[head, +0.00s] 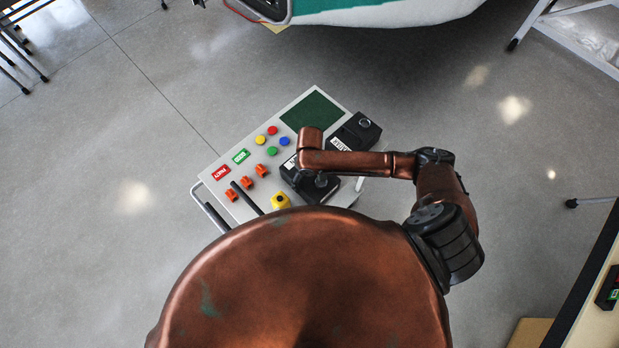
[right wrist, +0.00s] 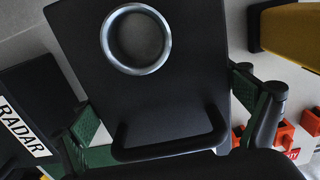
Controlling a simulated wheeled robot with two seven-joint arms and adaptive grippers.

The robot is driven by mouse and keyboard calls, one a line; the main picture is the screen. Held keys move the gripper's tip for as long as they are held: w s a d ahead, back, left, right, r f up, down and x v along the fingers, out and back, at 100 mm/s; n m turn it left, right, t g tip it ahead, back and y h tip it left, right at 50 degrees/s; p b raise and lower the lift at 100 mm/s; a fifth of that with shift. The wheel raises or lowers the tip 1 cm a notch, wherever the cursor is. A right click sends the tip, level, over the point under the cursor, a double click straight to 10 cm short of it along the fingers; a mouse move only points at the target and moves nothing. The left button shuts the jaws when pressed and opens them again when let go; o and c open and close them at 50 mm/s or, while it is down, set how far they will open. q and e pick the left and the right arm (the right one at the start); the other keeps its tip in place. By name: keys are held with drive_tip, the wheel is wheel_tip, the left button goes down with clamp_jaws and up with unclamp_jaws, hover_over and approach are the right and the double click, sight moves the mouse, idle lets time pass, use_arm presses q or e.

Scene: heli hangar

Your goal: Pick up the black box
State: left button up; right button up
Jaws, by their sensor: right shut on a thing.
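The black box (right wrist: 165,85) fills the middle of the right wrist view, with a silver ring and a black bar handle on its face. In the head view the black box (head: 291,172) is on or just above the cart, partly hidden by my right arm. My right gripper (head: 318,182) is shut on it. In the right wrist view the gripper's green-padded fingers (right wrist: 165,107) press on its two sides. I cannot tell whether it is clear of the cart top. My left gripper is not in view.
A second black box (head: 357,130), labelled RADAR in the wrist view (right wrist: 22,125), stands close beside.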

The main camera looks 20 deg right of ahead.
drive_tip(key=c, duration=1.1)
drive_tip(key=shift+w+r, duration=0.1)
drive_tip(key=shift+r, duration=0.1)
drive_tip(key=shift+r, duration=0.35)
wheel_tip(320, 180, up, 2)
drive_tip(key=s+r, duration=0.1)
drive_tip(key=r, duration=0.1)
drive_tip(key=s+d+r, duration=0.2)
drive_tip(key=s+r, duration=0.1)
drive_tip(key=shift+s+d+r, duration=0.1)
drive_tip(key=shift+d+r, duration=0.05)
drive_tip(key=shift+r, duration=0.2)
drive_tip(key=s+d+r, duration=0.1)
drive_tip(key=s, duration=0.1)
drive_tip(key=s+d+r, duration=0.1)
drive_tip(key=s+r, duration=0.1)
drive_tip(key=s, duration=0.1)
drive_tip(key=s+d+r, duration=0.1)
drive_tip(key=s+d, duration=0.1)
drive_tip(key=s, duration=0.1)
drive_tip(key=shift+s+r, duration=0.2)
drive_tip(key=shift+c, duration=0.3)
